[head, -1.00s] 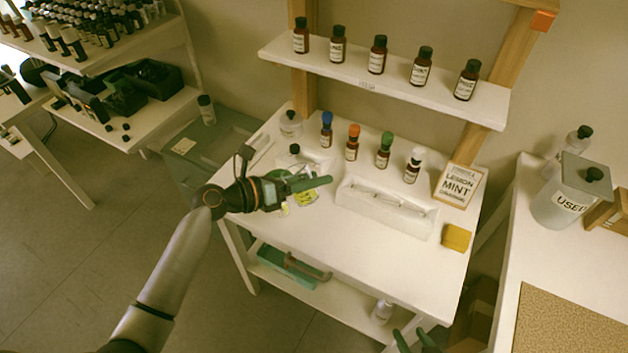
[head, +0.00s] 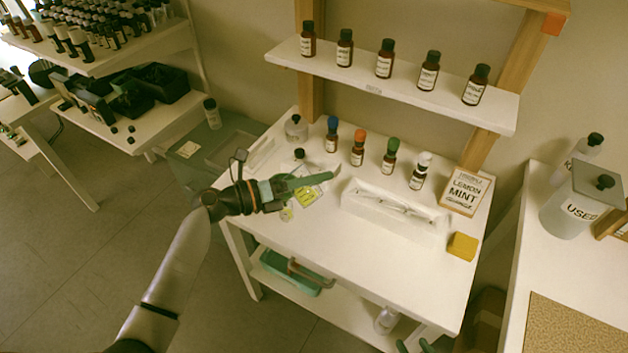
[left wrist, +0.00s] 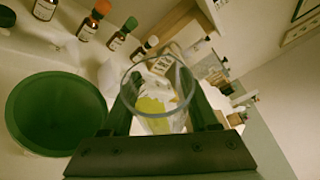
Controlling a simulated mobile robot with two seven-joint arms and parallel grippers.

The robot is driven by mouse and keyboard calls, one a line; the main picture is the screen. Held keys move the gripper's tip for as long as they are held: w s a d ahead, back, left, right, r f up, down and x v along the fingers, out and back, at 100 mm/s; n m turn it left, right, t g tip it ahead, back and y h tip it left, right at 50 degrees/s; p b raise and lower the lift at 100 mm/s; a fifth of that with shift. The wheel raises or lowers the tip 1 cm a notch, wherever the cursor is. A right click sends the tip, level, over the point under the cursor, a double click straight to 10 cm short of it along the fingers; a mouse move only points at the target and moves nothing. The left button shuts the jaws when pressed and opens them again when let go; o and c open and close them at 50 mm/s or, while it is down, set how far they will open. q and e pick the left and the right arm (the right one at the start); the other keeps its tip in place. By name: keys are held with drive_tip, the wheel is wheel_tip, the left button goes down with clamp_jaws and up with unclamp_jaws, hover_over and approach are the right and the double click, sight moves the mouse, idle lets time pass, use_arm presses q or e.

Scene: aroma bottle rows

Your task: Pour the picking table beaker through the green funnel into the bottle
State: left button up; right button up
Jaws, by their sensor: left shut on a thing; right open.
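My left gripper (head: 330,177) is shut on a clear glass beaker (left wrist: 157,90) above the left part of the white table. The beaker sits between the fingers in the left wrist view, its round rim toward the camera. The green funnel (left wrist: 52,113) is large at the left of that view, beside the gripper and apart from the beaker. My right gripper (head: 416,347) is open at the bottom edge, mostly cut off.
Brown bottles with blue (head: 332,134), orange (head: 358,148), green (head: 389,156) and white (head: 419,171) caps stand behind a white tray (head: 393,215). A yellow block (head: 462,246) and a Lemon Mint sign (head: 465,190) are at right. The table's front is clear.

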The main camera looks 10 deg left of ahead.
use_arm(q)
drive_tip(key=shift+r+n+h+b, duration=0.3)
drive_tip(key=shift+n+b, duration=0.4)
drive_tip(key=shift+b, duration=0.25)
drive_tip(key=shift+r+n+h+p, duration=0.3)
drive_tip(key=shift+r+n+p, duration=0.3)
drive_tip(key=shift+p, duration=0.55)
drive_tip(key=shift+w+a+n+t, duration=0.15)
drive_tip(key=shift+a+n+t, duration=0.1)
drive_tip(key=shift+n+t, duration=0.15)
drive_tip(key=shift+w+a+r+p, duration=0.1)
drive_tip(key=shift+p, duration=0.5)
drive_tip(key=shift+w+a+n+h, duration=0.1)
drive_tip(key=shift+a+n+h, duration=0.15)
drive_tip(key=shift+n, duration=0.25)
drive_tip(key=shift+w+a+f+n+t+h, duration=0.1)
drive_tip(key=shift+f+n+t+h, duration=0.1)
drive_tip(key=shift+n, duration=0.3)
drive_tip(key=shift+w+a+f+n+t+h, duration=0.1)
drive_tip(key=shift+n+t, duration=0.1)
drive_tip(key=shift+n, duration=0.3)
idle(3.4)
